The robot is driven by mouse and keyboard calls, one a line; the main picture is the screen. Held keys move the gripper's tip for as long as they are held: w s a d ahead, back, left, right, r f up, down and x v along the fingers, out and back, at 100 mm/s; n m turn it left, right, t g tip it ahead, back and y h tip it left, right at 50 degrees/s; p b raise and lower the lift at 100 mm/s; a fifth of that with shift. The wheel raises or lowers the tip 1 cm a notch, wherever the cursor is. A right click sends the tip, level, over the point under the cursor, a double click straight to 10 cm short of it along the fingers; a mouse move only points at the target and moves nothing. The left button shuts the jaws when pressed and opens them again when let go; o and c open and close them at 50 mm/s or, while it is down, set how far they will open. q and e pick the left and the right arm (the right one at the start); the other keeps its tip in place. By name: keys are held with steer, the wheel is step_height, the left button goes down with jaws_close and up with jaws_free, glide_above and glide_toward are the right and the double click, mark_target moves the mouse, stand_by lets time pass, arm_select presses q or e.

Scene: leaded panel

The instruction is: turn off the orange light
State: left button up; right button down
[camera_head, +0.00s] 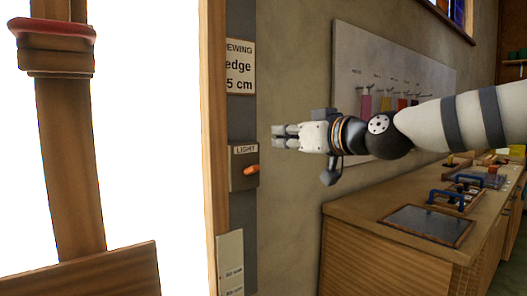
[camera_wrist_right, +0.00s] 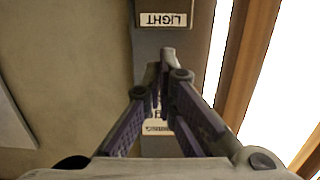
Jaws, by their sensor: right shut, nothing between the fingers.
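A grey switch box (camera_head: 243,178) labelled LIGHT is mounted on a dark vertical strip beside the door frame. An orange lever (camera_head: 251,169) sticks out of its front, nearly level with a slight tilt. My right gripper (camera_head: 273,136) reaches in from the right, shut and empty. In the head view its fingertips appear a little above and to the right of the lever. In the right wrist view the fingers (camera_wrist_right: 164,62) are closed together, and the LIGHT label (camera_wrist_right: 163,19) shows upside down beyond them. The lever does not show there. My left gripper is not in view.
A wooden door frame (camera_head: 214,130) stands left of the strip, by a bright white opening. Signs (camera_head: 240,67) hang above and below the box. A wooden counter (camera_head: 345,210) with tools and a dark panel (camera_head: 427,225) is at right. A pale wall board (camera_head: 395,75) hangs behind my arm.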

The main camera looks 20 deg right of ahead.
steer(key=b, duration=0.2)
glide_above(252, 170)
steer(key=w+d, duration=0.1)
steer(key=w, duration=0.1)
steer(key=shift+s+d+f, duration=0.15)
steer(key=shift+s+f, duration=0.05)
steer(key=shift+f, duration=0.85)
steer(key=shift+s+d+f+p, duration=0.25)
steer(key=shift+s+f+p, duration=0.05)
steer(key=shift+s+f, duration=0.4)
steer(key=shift+s+d+f, duration=0.1)
steer(key=shift+s+f, duration=0.05)
steer(key=shift+f, duration=0.2)
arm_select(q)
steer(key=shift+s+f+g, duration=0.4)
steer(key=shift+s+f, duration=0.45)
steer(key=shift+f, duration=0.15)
arm_select(e)
steer(key=shift+f, duration=0.25)
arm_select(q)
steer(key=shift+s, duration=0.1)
